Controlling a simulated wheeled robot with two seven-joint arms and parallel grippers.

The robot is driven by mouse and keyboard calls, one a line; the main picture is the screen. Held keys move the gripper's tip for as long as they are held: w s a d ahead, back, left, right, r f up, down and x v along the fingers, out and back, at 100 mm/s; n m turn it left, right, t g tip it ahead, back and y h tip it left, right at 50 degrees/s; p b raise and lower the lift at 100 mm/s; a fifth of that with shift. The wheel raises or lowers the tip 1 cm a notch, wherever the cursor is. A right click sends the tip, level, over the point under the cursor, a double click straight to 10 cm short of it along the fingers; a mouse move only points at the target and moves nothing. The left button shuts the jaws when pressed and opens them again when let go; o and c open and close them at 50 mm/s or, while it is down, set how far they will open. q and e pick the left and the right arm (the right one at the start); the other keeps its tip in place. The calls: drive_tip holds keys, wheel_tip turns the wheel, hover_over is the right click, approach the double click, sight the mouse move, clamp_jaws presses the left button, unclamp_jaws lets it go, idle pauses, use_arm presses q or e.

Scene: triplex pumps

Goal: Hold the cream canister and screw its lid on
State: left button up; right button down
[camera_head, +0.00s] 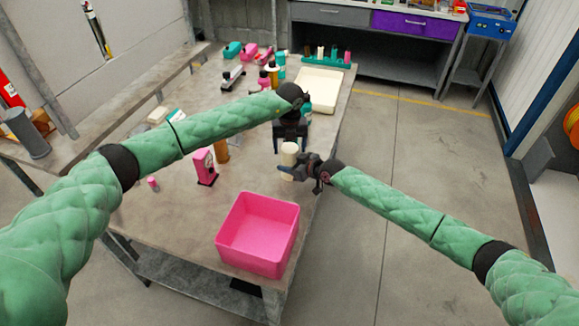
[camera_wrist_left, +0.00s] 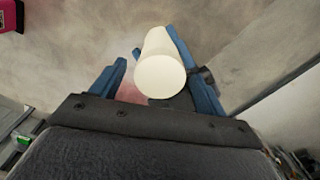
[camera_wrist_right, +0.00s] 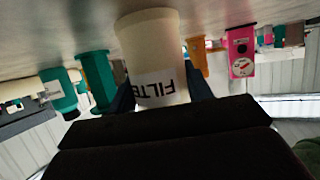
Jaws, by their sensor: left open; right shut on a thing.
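The cream canister (camera_head: 288,158) stands upright on the table near its right edge. It shows in the right wrist view (camera_wrist_right: 153,50) with a white label reading "FILTE". My right gripper (camera_head: 293,173) is shut on the canister's side, low down. My left gripper (camera_head: 291,141) is above the canister, pointing down, with its fingers open. In the left wrist view the canister's round cream top (camera_wrist_left: 160,77) lies between the open fingers, nearer the right one. I cannot tell whether that top is the lid or the canister itself, and I cannot make out a separate lid.
A pink bin (camera_head: 258,233) stands at the table's front. A pink device (camera_head: 205,167) and an orange cylinder (camera_head: 221,151) stand left of the canister. A cream tray (camera_head: 308,88) and several bottles are behind. The table (camera_head: 165,225) is bare at front left.

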use_arm(q)
drive_tip(key=shift+r, duration=2.15)
drive_tip(key=shift+c, duration=0.2)
drive_tip(key=shift+r, duration=0.15)
drive_tip(key=shift+c, duration=0.2)
drive_tip(key=r, duration=0.3)
drive_tip(key=shift+a+r, duration=0.1)
drive_tip(key=shift+a, duration=0.1)
drive_tip(key=shift+d, duration=0.2)
